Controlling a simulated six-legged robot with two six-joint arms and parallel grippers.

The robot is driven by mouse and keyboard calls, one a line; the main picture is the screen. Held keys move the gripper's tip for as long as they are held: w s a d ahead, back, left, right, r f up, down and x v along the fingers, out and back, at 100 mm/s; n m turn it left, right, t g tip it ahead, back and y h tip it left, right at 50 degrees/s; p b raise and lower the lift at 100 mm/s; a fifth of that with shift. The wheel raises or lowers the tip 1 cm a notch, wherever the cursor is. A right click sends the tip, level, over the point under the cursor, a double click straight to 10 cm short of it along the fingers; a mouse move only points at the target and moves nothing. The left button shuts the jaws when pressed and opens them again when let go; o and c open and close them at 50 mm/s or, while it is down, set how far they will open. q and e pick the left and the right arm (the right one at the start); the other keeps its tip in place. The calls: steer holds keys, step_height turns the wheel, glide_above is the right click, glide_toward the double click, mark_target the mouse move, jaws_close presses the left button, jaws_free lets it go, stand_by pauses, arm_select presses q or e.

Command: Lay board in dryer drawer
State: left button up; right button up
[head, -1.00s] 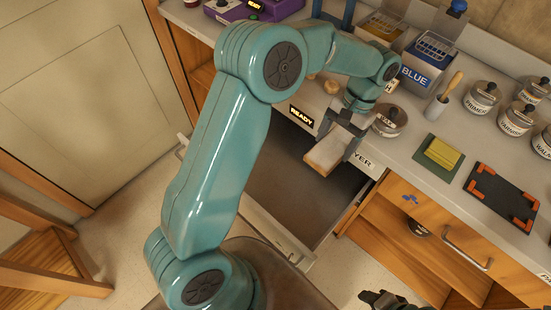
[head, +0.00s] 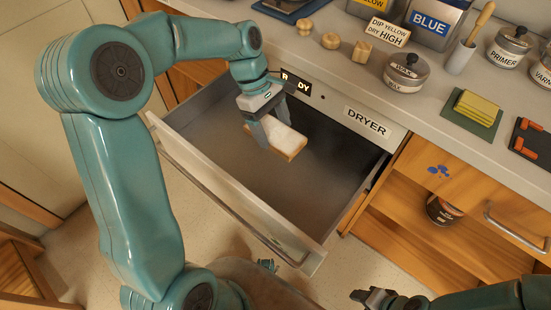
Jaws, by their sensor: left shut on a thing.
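The board (head: 288,143), a small wooden slab with a whitish top, is in my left gripper (head: 272,130), which is shut on it. The board is within the opening of the dryer drawer (head: 210,190), near the drawer's back half. I cannot tell whether it touches the drawer floor. The drawer is pulled out and shows no other thing inside. Its label (head: 367,121) reads DRYER, and a partly hidden READY sign is beside it. My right gripper (head: 375,297) is low at the bottom edge, empty, away from the drawer; its jaw opening is unclear.
On the counter above stand a wax tin (head: 406,72), small wooden blocks (head: 330,41), a DIP YELLOW DRY HIGH sign (head: 387,29), a BLUE tank (head: 432,24), a brush in a cup (head: 461,57) and yellow sponge-like pads (head: 474,108). An open shelf (head: 420,200) is right of the drawer.

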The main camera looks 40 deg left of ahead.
mark_target(277, 174)
arm_select(q)
step_height(277, 174, down, 17)
steer(key=b, duration=0.3)
steer(key=shift+r, duration=0.25)
steer(key=o, duration=1.1)
steer(key=shift+f, duration=0.2)
steer(key=shift+r, duration=0.1)
steer(key=p+v, duration=0.2)
steer(key=v, duration=1)
steer(key=shift+r+p, duration=0.15)
steer(key=shift+p, duration=0.15)
